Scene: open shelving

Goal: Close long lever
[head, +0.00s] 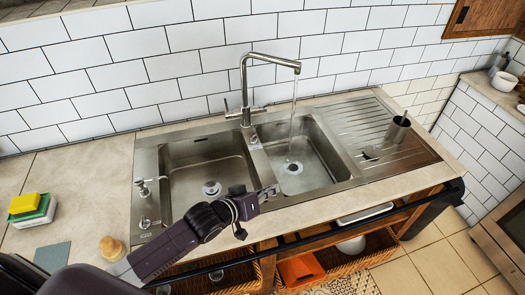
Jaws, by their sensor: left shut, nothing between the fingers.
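A steel tap (244,85) stands behind the sink between the two basins, with its spout reaching right. A thin stream of water (293,115) runs from the spout into the right basin (318,150). A small lever sits on each side of the tap base, the left lever (226,105) pointing up and the right lever (259,110) sticking out sideways. I cannot tell surely which is the long one. My left gripper (271,191) is shut and empty over the sink's front edge near the divider, well apart from the tap. My right gripper is out of view.
The left basin (180,165) is empty. White tiled wall closes the back.

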